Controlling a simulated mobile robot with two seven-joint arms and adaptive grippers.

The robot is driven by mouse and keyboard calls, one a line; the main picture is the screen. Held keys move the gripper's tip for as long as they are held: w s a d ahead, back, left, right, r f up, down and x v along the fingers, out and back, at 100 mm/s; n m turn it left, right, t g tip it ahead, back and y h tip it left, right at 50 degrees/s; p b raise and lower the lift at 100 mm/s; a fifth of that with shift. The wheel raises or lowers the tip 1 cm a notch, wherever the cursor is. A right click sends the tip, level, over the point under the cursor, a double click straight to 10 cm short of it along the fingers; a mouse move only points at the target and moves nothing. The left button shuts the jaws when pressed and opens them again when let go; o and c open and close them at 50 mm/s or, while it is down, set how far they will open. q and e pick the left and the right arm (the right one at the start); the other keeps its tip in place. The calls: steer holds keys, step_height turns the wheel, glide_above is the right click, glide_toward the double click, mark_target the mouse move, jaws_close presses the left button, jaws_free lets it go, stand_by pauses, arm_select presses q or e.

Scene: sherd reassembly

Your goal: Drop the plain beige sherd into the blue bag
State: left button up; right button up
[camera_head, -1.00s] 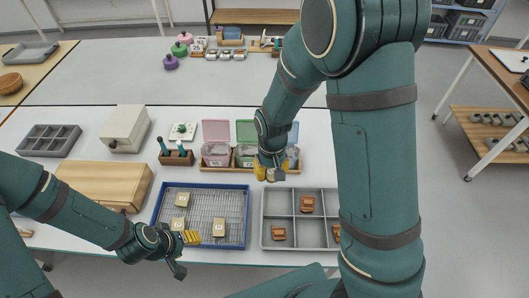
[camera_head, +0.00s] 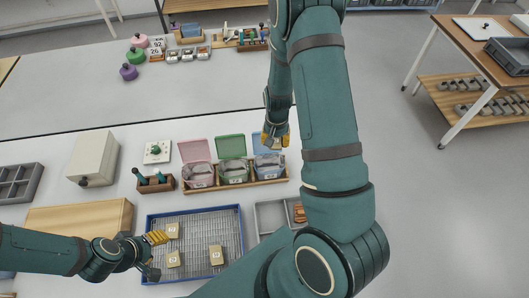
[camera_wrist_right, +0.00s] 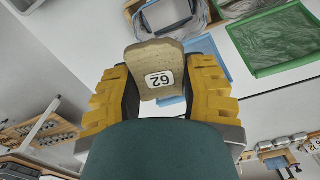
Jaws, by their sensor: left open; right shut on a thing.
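A plain beige sherd labelled 62 (camera_wrist_right: 155,65) is between the yellow-padded fingers of my right gripper (camera_wrist_right: 160,85), which is shut on it. In the head view my right gripper (camera_head: 276,138) is just above and behind the blue bag (camera_head: 268,163), the rightmost of three in a wooden rack. The blue lid (camera_wrist_right: 208,52) shows behind the sherd in the right wrist view, and the sherd hides part of the bag there. My left gripper (camera_head: 155,254) is open and empty at the left edge of the blue mesh tray (camera_head: 195,212).
The green bag (camera_head: 233,172) and pink bag (camera_head: 200,174) stand left of the blue one. Three labelled sherds lie in the mesh tray. A grey divided tray (camera_head: 268,213) is partly hidden by my right arm. The table behind the bags is largely clear.

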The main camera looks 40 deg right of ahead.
steer(key=shift+s+f, duration=0.3)
steer(key=shift+f, duration=0.35)
step_height(320, 180, down, 4)
steer(key=b, duration=0.3)
steer(key=shift+w+f, duration=0.15)
steer(key=shift+f, duration=0.05)
steer(key=o, duration=1.1)
step_height(320, 180, up, 12)
steer(key=shift+r, duration=0.1)
